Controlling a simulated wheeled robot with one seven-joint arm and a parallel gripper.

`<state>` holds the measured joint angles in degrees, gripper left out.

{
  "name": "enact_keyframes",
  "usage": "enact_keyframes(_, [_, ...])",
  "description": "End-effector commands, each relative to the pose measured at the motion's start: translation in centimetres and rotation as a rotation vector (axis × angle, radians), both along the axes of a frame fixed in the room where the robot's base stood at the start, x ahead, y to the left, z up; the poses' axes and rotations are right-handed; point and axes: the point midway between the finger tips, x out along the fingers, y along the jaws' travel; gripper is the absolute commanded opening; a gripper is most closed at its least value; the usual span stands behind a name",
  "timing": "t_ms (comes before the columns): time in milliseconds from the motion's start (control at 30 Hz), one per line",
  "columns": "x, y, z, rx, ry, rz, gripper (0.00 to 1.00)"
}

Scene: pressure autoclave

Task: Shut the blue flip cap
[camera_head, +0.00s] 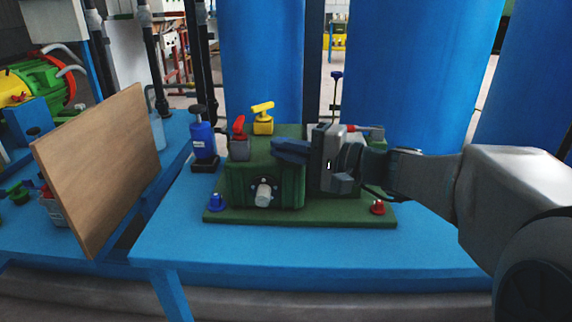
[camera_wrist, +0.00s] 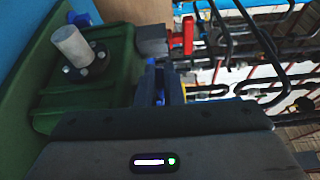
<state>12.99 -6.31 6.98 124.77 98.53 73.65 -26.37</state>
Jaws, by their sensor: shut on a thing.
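My gripper (camera_head: 282,149) reaches in from the right over the green housing (camera_head: 250,185) in the head view, its fingers pointing left. In the wrist view my gripper (camera_wrist: 161,72) has its fingers close together, with a small blue part between them that looks like the blue flip cap (camera_wrist: 159,96). Most of this part is hidden by the fingers, so its tilt cannot be told. In the head view the gripper body covers that spot. The green housing (camera_wrist: 105,65) fills the left of the wrist view.
A red lever on a grey block (camera_head: 239,140) stands just left of the fingertips. A yellow handle (camera_head: 262,118) stands behind. A blue bottle (camera_head: 203,140), a small blue knob (camera_head: 216,202) and a red knob (camera_head: 377,208) are nearby. The blue table's front (camera_head: 300,250) is clear.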

Motion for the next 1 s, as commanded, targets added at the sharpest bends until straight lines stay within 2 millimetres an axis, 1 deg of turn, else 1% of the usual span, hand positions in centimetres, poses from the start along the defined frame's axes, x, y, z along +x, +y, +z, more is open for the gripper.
enact_keyframes(33, [-0.03, 0.01, -0.58, -0.001, -0.016, 0.001, 0.0])
enact_keyframes(300, [-0.04, 0.0, -0.54, -0.003, -0.064, 0.001, 0.0])
enact_keyframes(767, [-0.03, -0.02, -0.41, -0.003, -0.072, 0.0, 0.0])
enact_keyframes(867, [-0.03, -0.01, -0.41, -0.003, -0.072, 0.0, 0.26])
enact_keyframes(900, [-0.03, -0.02, -0.41, -0.003, -0.072, 0.0, 0.29])
enact_keyframes(1000, [-0.03, -0.01, -0.42, -0.003, -0.071, 0.0, 0.29])
